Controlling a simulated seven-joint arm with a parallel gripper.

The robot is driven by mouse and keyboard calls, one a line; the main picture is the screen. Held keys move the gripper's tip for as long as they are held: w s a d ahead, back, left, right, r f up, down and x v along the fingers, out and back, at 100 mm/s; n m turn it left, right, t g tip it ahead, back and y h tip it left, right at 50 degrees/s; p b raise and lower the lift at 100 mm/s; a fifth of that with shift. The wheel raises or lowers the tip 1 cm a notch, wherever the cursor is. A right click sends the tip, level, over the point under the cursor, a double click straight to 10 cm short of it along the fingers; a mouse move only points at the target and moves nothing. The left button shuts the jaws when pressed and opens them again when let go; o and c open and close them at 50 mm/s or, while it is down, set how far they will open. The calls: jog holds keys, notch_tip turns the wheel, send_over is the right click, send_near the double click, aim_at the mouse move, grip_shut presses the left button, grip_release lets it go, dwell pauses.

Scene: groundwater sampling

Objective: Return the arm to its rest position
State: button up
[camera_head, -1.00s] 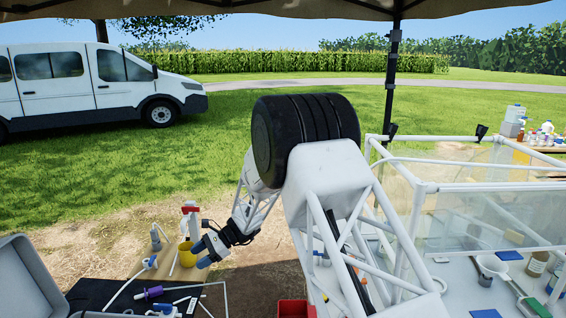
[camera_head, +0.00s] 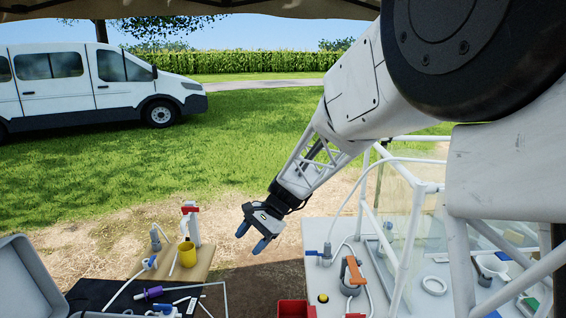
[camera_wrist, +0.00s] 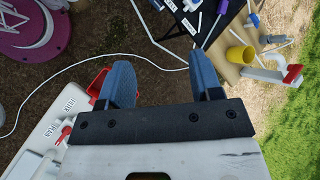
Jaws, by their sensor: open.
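My gripper (camera_head: 252,236) hangs in the air near the middle of the head view, over the gap between the wooden board and the white table. Its two blue fingers are apart with nothing between them. In the wrist view my gripper (camera_wrist: 165,80) also shows open and empty, with bare ground beyond the fingertips. My arm reaches in from the upper right of the head view and covers part of the framed enclosure.
A yellow cup (camera_head: 187,255) stands on a wooden board (camera_head: 203,268) at the left. A red bin (camera_head: 293,309) is at the bottom middle. A white table (camera_head: 325,235) with a clear-walled frame (camera_head: 412,190) is at the right. A grey case (camera_head: 25,285) lies open at far left.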

jog(key=s+d+r+n+t+h, duration=0.1)
jog(key=s+d+r+n+h, duration=0.15)
jog(key=s+d, duration=0.5)
jog(key=s+d+r+n+t+h, duration=0.1)
jog(key=s+d+r+t, duration=0.1)
jog(key=s+d+r, duration=0.4)
jog(key=s+d+f+n+t+h, duration=0.1)
jog(key=s+d+h, duration=0.1)
jog(key=s+d, duration=0.4)
jog(key=s+d+f+n+t+h, duration=0.1)
jog(key=s+d, duration=0.6)
jog(key=s, duration=0.7)
jog(key=shift+s+d+t+h, duration=0.2)
jog(key=shift+d+t+h, duration=0.1)
jog(key=shift+h, duration=0.35)
jog(key=shift+n, duration=0.25)
